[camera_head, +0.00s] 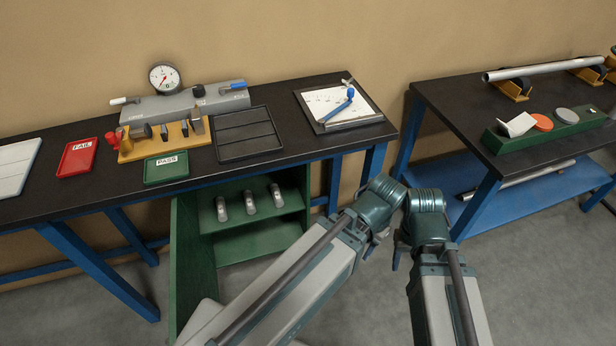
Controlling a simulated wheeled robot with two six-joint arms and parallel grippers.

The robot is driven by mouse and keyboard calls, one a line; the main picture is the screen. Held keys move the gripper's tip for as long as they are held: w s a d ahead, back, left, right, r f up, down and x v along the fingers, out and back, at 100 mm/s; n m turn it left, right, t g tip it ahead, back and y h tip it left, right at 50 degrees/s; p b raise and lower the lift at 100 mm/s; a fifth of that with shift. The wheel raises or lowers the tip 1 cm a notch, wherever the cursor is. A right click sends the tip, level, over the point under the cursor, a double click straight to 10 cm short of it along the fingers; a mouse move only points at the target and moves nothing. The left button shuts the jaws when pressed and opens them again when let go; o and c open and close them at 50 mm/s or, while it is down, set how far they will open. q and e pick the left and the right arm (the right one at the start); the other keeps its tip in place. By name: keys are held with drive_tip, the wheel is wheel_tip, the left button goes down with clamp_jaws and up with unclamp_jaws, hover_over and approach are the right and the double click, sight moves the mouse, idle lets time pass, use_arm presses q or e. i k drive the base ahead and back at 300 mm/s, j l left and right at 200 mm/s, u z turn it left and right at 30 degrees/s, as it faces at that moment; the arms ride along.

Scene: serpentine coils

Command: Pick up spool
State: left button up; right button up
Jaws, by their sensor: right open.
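Three small grey metal pieces with rounded tops stand in a row on the shelf of a green cabinet (186,255): a left one (221,208), a middle one (249,202) and a right one (276,196). I cannot tell whether any of them is the spool. My right gripper (398,254) is open, small and mostly hidden by its own wrist, in front of the gap between the benches. My left gripper is largely hidden behind my left forearm; only a small part (371,247) shows, to the right of the cabinet. Both are apart from the grey pieces.
The right bench (450,107) holds a metal tube (545,68) and a green rack.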

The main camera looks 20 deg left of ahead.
sight(275, 190)
drive_tip(key=i+l, duration=0.8)
drive_tip(key=i, duration=0.25)
drive_tip(key=u, duration=1.45)
